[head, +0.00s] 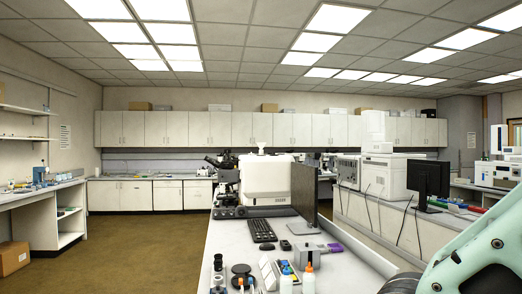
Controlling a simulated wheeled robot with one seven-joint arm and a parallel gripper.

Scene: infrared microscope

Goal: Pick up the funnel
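On the near end of the white bench (225,240), a small dark round piece (240,269) lies beside a dark upright item (218,268); both are too small to identify. My gripper is not in view; only a pale green part of my arm shows at the lower right.
A microscope (266,180), a monitor (304,190), a keyboard (261,230) and a mouse (285,245) stand farther along the bench. Brown floor (150,245) is open to the left.

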